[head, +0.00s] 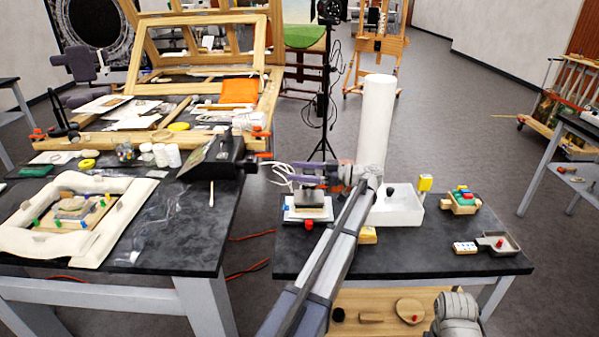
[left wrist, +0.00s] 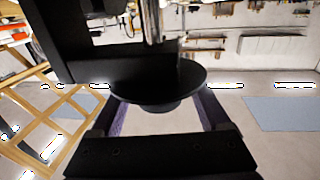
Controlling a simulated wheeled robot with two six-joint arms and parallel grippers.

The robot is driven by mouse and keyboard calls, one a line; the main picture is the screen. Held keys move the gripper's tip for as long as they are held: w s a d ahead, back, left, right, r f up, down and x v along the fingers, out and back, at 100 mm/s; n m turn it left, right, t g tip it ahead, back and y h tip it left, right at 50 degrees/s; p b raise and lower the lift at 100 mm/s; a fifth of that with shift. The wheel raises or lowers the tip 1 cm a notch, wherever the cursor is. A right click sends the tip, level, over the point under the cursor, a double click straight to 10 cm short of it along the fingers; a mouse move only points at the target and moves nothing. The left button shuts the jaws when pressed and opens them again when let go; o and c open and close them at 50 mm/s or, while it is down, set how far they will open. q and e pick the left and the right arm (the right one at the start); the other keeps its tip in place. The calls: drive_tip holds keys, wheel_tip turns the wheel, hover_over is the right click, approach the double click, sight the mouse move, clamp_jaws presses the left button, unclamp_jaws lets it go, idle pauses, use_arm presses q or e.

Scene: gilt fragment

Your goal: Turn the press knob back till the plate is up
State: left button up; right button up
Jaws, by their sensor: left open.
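A black round disc, apparently the press knob (left wrist: 158,86), shows in the left wrist view with a dark hub beneath it. A large black body (left wrist: 110,45) and a silvery rod (left wrist: 152,20) stand by it. My left gripper (left wrist: 160,106) is open, its two purple-grey fingers spread to either side of the hub; contact cannot be told. In the head view my left gripper (head: 283,173) points left toward a black body (head: 229,160) on the left table's right edge. The knob is not clear there, and I cannot tell the plate's height.
The left table holds a padded white frame (head: 25,225), a wooden easel frame (head: 150,50) and small jars. A gap separates the tables.

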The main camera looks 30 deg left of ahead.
wheel_tip(320, 180, up, 9)
drive_tip(key=p, duration=0.8)
drive_tip(key=shift+f, duration=0.1)
